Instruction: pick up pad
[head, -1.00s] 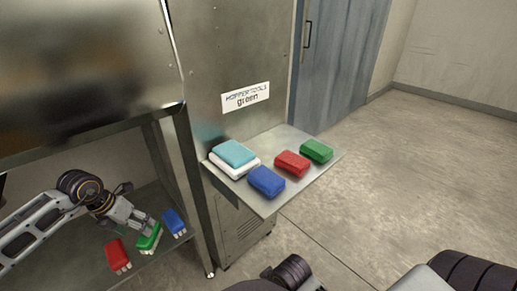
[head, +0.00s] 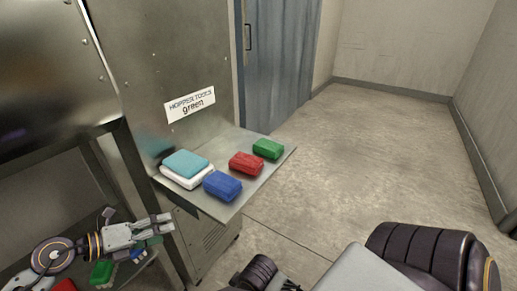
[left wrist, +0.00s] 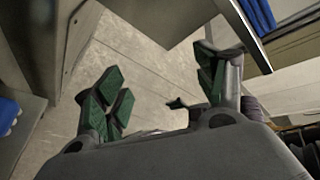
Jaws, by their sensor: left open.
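A teal pad (head: 186,163) lies on a white pad (head: 187,179) on a metal side shelf (head: 238,195). A blue pad (head: 222,186), a red pad (head: 246,163) and a green pad (head: 268,149) lie beside them. My left gripper (head: 168,223) is open and empty, below and left of this shelf, near the cabinet's front edge. In the left wrist view my left gripper (left wrist: 163,88) has its green-lined fingers spread over bare floor. A blue thing at top right (left wrist: 258,14) and another at left (left wrist: 8,113) are cut off. My right gripper does not show.
A label (head: 190,103) reading "HOPPER TOOLS green" is on the metal cabinet (head: 165,50). On a lower shelf at left lie a green block (head: 102,272), a red block (head: 65,286) and a partly hidden blue block (head: 137,253). Open floor (head: 370,150) lies right.

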